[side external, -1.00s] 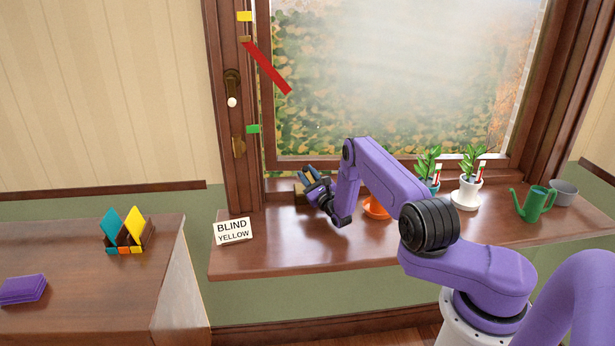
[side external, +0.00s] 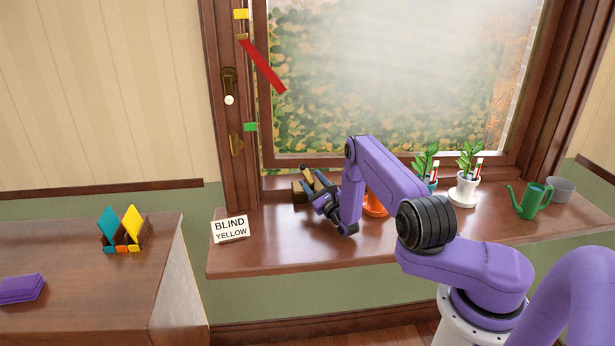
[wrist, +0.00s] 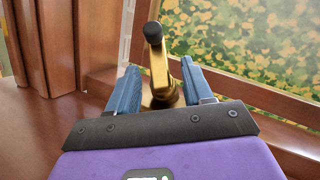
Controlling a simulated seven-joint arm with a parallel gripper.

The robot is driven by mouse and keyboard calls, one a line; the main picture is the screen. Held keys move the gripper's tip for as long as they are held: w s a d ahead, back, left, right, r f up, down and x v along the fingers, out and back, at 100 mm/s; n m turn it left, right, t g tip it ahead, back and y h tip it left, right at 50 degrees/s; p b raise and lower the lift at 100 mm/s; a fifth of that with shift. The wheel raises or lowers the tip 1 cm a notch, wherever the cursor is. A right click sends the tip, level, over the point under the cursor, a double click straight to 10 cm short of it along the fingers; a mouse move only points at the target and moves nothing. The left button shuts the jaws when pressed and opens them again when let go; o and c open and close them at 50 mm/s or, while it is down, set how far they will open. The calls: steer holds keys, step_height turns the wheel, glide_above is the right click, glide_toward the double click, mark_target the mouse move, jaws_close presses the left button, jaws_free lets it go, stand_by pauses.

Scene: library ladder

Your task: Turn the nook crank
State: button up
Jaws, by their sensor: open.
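A brass crank (wrist: 159,70) with a black knob stands up between my two blue fingers in the wrist view. My gripper (wrist: 160,86) is open, with one finger on each side of the crank arm; I cannot tell whether either finger touches it. The crank's lower end is partly hidden by my gripper. The crank is hard to make out there.
A "BLIND YELLOW" sign (side external: 231,229) stands left of my gripper. An orange pot (side external: 375,205), potted plants (side external: 466,188) and a green watering can (side external: 530,200) stand to the right. The window frame carries a red pointer (side external: 263,66), yellow tag (side external: 241,14) and green tag (side external: 250,127).

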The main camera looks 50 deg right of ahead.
mark_target(311, 179)
steer(key=shift+v, duration=1.65)
steer(key=shift+c, duration=0.2)
